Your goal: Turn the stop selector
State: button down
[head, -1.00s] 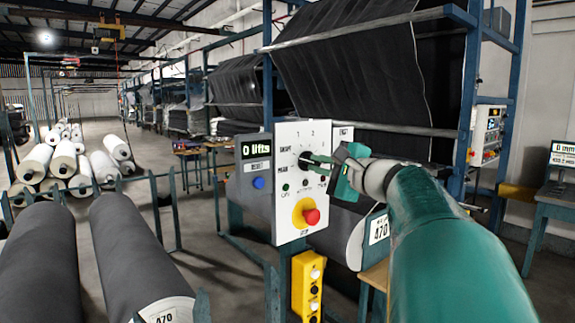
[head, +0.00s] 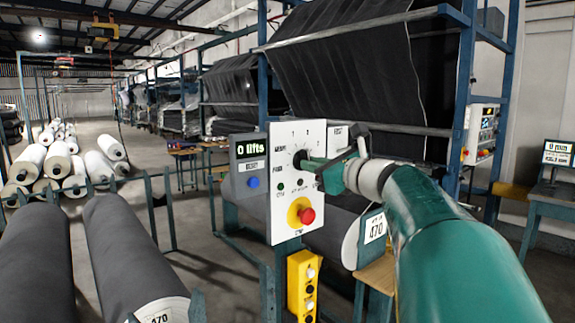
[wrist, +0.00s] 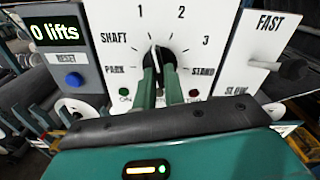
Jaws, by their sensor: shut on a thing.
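The stop selector is a round black knob (wrist: 160,55) on a white panel (head: 296,135), ringed by the marks PARK, SHAFT, 1, 2, 3 and STAND. Its white pointer line seems to lean towards 1 in the wrist view. The knob also shows in the head view (head: 299,157), partly covered. My gripper (wrist: 160,78) is shut on the knob, with one green finger on each side of it. In the head view my gripper (head: 306,162) reaches the panel from the right. The fingers hide the knob's lower part.
A display (wrist: 57,30) reads "0 lifts", above a blue RESET button (wrist: 73,81). A red stop button (head: 306,215) sits low on the panel. A FAST/SLOW lever (wrist: 292,68) is close on the right. A yellow button box (head: 302,285) hangs below.

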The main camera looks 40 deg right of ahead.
jog(key=m, duration=0.6)
jog(key=shift+m, duration=0.3)
dwell(0.4)
jog(key=c, duration=1.5)
grip_release()
jog(key=shift+s, duration=0.15)
jog(key=s, duration=1.3)
jog(key=shift+s+d, duration=0.15)
jog(key=shift+s, duration=0.15)
